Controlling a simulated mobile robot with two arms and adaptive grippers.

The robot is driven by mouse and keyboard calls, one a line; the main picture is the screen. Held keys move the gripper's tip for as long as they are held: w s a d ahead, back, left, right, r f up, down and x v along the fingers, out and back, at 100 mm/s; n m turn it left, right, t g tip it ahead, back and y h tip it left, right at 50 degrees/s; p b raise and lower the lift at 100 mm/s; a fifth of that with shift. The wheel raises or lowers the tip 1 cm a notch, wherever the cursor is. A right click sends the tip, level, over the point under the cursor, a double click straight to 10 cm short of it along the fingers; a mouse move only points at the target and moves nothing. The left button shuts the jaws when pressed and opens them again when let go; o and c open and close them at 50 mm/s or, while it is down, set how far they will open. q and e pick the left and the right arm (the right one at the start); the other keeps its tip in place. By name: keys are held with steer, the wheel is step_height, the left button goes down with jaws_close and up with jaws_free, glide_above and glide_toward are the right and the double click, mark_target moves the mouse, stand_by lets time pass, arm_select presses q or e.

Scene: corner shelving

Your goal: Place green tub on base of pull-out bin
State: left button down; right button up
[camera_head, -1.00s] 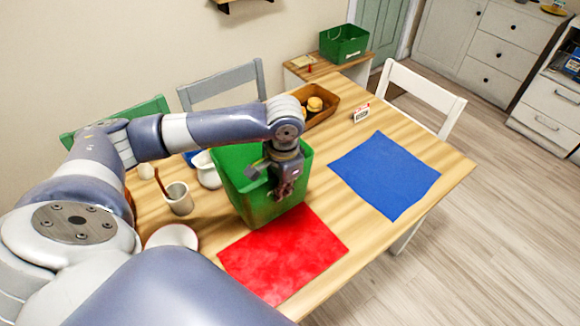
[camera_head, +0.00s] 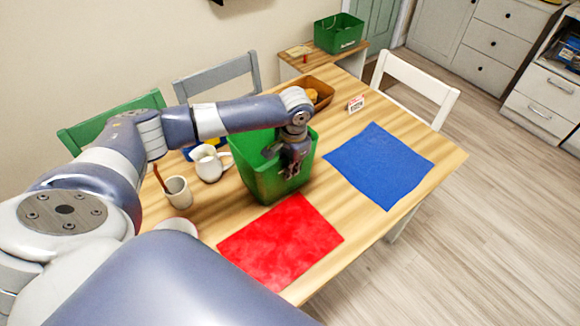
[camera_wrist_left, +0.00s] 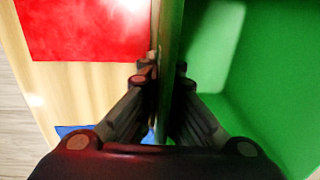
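The green tub (camera_head: 262,180) is at the table's middle, beside the red mat's back edge; I cannot tell whether its base touches the table. My left gripper (camera_head: 291,168) is at the tub's right-hand rim. In the left wrist view its fingers (camera_wrist_left: 160,90) straddle the tub wall, one outside and one inside, pressed close against it. The tub's green inside (camera_wrist_left: 260,70) fills the right of that view. My left arm hides part of the tub's back rim. I cannot make out a pull-out bin. My right gripper is not in view.
The red mat (camera_head: 280,242) and blue mat (camera_head: 380,165) lie flat on the table (camera_head: 330,205). A white pitcher (camera_head: 209,165) and a mug (camera_head: 178,192) stand left of the tub. Chairs surround the table. A green box (camera_head: 338,36) sits on a side table behind.

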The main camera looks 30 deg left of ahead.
arm_select(q)
steer(key=c, duration=2.1)
jaws_free()
steer(key=shift+f, duration=0.1)
steer(key=o, duration=0.3)
